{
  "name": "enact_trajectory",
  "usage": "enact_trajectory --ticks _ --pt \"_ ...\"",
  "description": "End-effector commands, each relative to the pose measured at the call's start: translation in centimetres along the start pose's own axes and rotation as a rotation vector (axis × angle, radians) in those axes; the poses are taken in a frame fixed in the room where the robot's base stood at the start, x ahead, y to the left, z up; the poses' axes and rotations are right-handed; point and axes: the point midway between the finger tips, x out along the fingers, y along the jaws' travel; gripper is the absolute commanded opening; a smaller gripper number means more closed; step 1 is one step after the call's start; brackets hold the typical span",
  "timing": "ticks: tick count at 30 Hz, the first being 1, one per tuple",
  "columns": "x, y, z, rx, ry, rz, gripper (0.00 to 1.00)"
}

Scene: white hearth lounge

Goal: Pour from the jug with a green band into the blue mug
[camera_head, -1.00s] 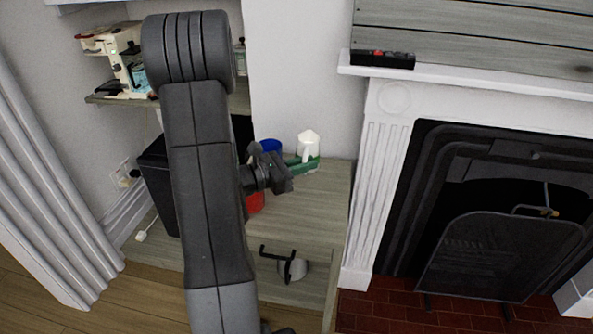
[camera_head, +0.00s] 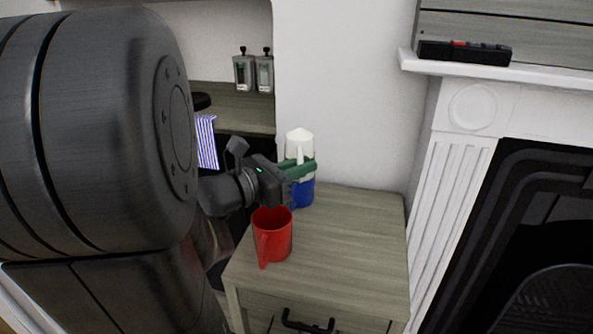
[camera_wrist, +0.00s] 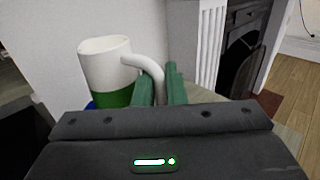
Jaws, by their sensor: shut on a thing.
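The white jug with a green band (camera_head: 299,143) is held by its handle in my gripper (camera_head: 298,169). In the wrist view the jug (camera_wrist: 105,66) leans slightly, and its handle runs down between the green fingers of my gripper (camera_wrist: 160,90). The blue mug (camera_head: 304,194) stands on the small wooden cabinet, directly below the jug in the head view and partly hidden by my gripper. Only a sliver of the blue mug (camera_wrist: 91,105) shows in the wrist view, below the jug. I see no stream of liquid.
A red mug (camera_head: 272,236) stands on the cabinet top (camera_head: 350,245), nearer than the blue mug. The cabinet's right part is clear. The white fireplace surround (camera_head: 455,190) is to the right. A shelf with two dispensers (camera_head: 253,73) is behind.

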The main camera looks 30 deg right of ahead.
Motion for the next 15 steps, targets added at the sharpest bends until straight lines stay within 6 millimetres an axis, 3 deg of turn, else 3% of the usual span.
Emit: enact_trajectory --ticks 15 --pt "-0.07 -0.08 0.46 -0.041 0.027 0.001 0.00"
